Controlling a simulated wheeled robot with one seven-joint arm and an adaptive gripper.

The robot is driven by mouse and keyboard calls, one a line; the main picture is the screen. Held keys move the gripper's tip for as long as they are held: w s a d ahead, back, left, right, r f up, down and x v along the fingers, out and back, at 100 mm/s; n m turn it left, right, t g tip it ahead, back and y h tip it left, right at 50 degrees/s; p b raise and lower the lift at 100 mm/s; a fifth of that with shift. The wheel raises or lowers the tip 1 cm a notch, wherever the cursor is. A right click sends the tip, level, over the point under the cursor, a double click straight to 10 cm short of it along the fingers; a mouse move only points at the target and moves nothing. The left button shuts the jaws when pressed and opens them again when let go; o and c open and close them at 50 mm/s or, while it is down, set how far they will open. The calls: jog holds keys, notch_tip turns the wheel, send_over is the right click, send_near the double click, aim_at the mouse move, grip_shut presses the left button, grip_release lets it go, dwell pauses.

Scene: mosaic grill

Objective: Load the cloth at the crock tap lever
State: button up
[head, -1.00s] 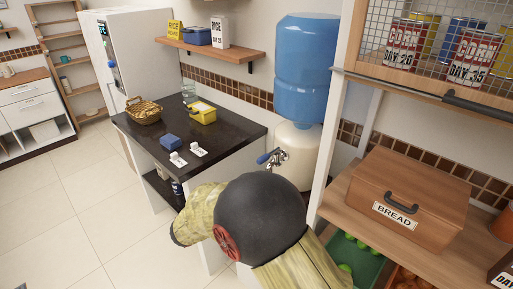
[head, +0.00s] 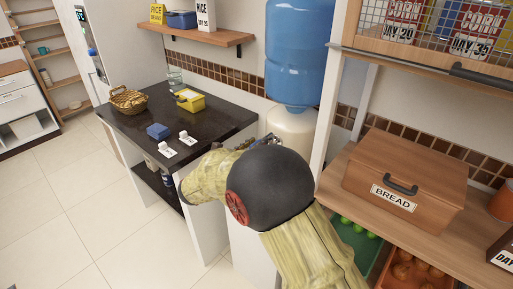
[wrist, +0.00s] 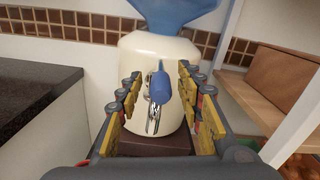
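The cream crock (head: 292,128) stands beyond my arm with a big blue water bottle (head: 298,50) upside down on it. In the wrist view the crock (wrist: 140,55) is straight ahead. Its chrome tap (wrist: 154,118) has a blue lever (wrist: 160,86) that points toward me. My gripper (wrist: 160,80) is open, one finger on each side of the lever, with gaps on both sides. Nothing is held. In the head view my arm hides most of the gripper and tap. I cannot make out any cloth.
A dark counter (head: 215,112) at left holds a basket (head: 129,101), a yellow box (head: 188,101), a blue block (head: 158,131) and two white cards. A wooden shelf (head: 345,165) at right bears a bread box (head: 405,180). A white upright post stands right of the crock.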

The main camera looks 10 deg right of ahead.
jog(key=shift+w+d, duration=0.15)
jog(key=shift+d, duration=0.1)
jog(key=shift+c, duration=0.5)
jog(key=c, duration=0.8)
grip_shut()
